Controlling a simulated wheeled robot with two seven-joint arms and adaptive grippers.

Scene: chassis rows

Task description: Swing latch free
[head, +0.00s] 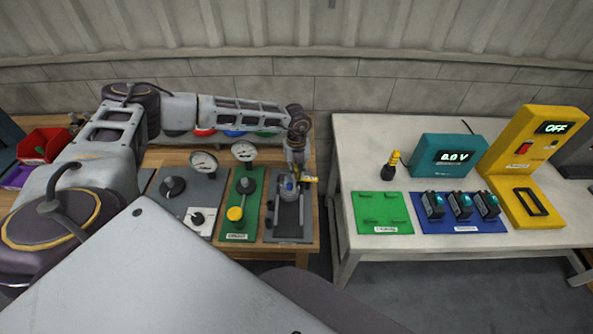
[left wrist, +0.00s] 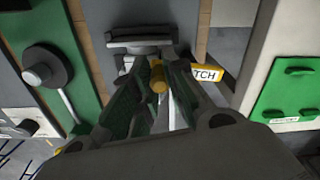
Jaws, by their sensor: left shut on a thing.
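The label's end, reading "TCH", also shows in the left wrist view (left wrist: 208,73). My left gripper (head: 290,186) reaches down over the panel from behind. In the left wrist view its fingers (left wrist: 158,95) are closed around a brass-yellow latch piece (left wrist: 158,77). A grey crosspiece (left wrist: 140,43) lies just beyond the fingertips. The gripper hides much of the latch.
Left of the panel are a green panel (head: 231,230) with a yellow knob (head: 235,214) and a gauge (head: 244,152), then a grey dial panel (head: 190,187). Right, across a gap, a white table (head: 350,147) bears a teal meter (head: 447,156) and a yellow tester (head: 524,160).

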